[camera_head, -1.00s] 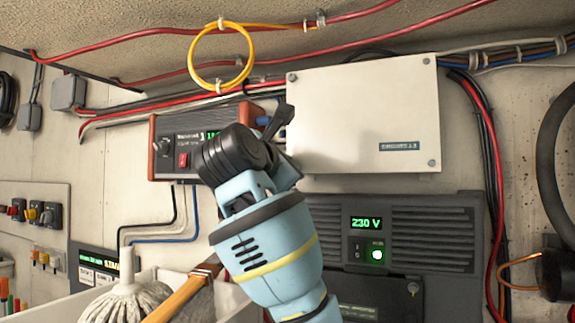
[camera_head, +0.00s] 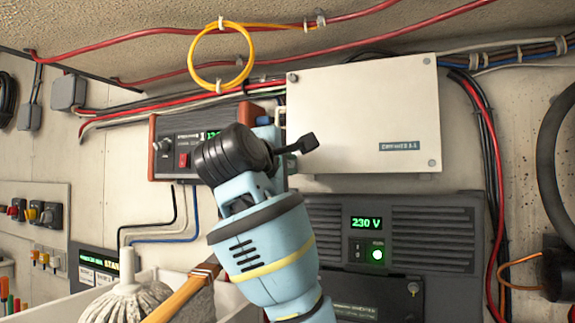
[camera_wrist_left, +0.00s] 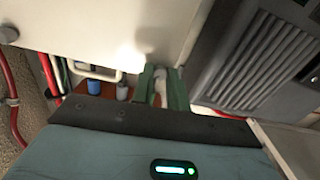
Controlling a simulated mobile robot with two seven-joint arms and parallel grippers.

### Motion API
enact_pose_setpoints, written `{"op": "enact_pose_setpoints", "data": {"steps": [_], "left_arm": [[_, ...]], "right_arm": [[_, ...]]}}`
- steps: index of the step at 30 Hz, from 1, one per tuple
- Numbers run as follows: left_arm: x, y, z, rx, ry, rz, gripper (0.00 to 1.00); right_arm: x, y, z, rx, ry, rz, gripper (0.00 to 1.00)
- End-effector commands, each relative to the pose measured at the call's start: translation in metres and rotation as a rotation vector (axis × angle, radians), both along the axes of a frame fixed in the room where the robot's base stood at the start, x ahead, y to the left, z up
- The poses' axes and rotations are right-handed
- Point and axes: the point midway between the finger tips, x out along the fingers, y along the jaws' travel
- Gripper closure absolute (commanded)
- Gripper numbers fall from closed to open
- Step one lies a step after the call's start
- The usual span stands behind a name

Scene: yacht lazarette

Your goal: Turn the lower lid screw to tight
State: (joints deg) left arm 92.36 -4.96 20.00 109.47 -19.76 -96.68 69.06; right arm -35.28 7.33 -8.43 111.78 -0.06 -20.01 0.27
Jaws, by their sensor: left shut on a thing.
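The white box lid (camera_head: 363,115) is on the wall, with round screws at its upper left (camera_head: 292,78), upper right (camera_head: 427,61) and lower right (camera_head: 432,162) corners. Its lower left corner is hidden behind my left wrist in the head view. My left gripper is at that corner. In the left wrist view, my left gripper's green fingers (camera_wrist_left: 163,90) are closed around a small pale piece, the lower lid screw (camera_wrist_left: 160,77), at the edge of the lid (camera_wrist_left: 100,25). The screw's slot or mark cannot be seen. My right gripper is out of view.
A red-framed charger (camera_head: 163,150) is left of my wrist. A dark inverter panel (camera_head: 432,235) reading 230 V lies below the lid. A mop (camera_head: 125,295) and a wooden handle (camera_head: 190,293) stand at lower left. Cables run along the wall above.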

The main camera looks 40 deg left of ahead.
Motion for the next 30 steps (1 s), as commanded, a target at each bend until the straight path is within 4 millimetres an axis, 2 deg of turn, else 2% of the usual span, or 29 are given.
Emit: {"op": "enact_pose_setpoints", "data": {"steps": [18,30], "left_arm": [[0.0001,0.0003,-0.0002,0.543,0.174,0.0,1.0],[0.0004,-0.0004,-0.0005,0.763,0.245,-0.002,1.0]], "right_arm": [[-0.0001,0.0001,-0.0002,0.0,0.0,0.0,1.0],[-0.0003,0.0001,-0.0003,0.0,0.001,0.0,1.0]]}}
